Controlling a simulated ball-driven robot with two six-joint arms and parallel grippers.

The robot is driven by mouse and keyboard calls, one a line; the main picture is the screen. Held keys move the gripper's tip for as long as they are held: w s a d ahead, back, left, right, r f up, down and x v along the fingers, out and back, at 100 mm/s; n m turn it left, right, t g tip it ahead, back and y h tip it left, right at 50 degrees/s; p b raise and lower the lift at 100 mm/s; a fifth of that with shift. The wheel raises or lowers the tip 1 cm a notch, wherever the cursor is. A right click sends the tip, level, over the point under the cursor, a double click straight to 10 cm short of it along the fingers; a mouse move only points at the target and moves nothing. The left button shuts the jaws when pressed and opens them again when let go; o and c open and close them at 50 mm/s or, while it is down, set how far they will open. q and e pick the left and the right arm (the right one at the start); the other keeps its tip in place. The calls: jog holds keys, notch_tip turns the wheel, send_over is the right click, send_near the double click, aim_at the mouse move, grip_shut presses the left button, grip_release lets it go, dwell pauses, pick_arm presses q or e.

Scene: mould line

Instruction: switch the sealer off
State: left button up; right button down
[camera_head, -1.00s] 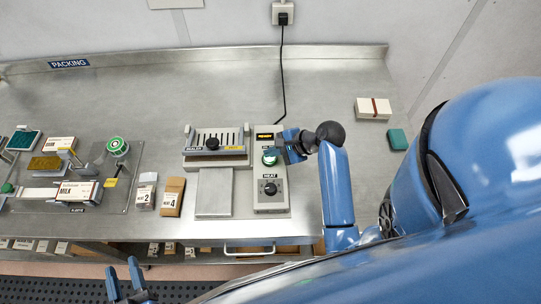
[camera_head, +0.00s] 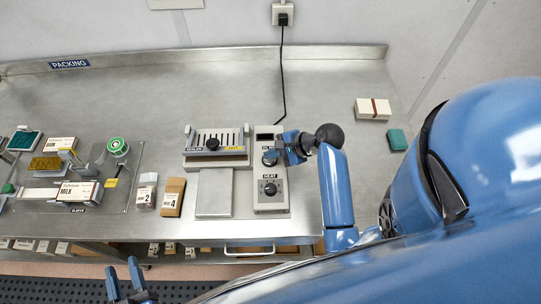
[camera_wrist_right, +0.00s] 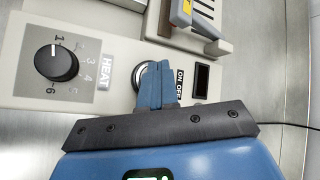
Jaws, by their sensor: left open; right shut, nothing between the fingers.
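The sealer (camera_head: 216,141) stands on the steel bench, with its grey control box (camera_head: 271,203) at its right. The box's small display (camera_head: 264,136) is dark; it is also dark in the right wrist view (camera_wrist_right: 201,80). My right gripper (camera_head: 270,158) is shut and empty, its tips at the round button under the ON OFF label. In the right wrist view, the button's metal rim (camera_wrist_right: 138,72) shows beside the fingers, which hide most of it. The HEAT knob (camera_head: 270,188) is apart from the fingers. My left gripper (camera_head: 125,272) is open and empty, below the bench's front edge.
A black cord runs from the control box to a wall socket (camera_head: 283,17). A flat metal plate (camera_head: 214,192) lies left of the box. Cartons (camera_head: 172,197) and a sleeve fixture (camera_head: 110,190) stand further left. The back of the bench is clear.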

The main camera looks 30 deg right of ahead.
dwell(0.5)
jog(key=shift+r+p, duration=0.3)
jog(key=shift+p, duration=0.55)
notch_tip(320, 180, up, 4)
jog(key=p, duration=0.5)
jog(key=shift+r, duration=1.05)
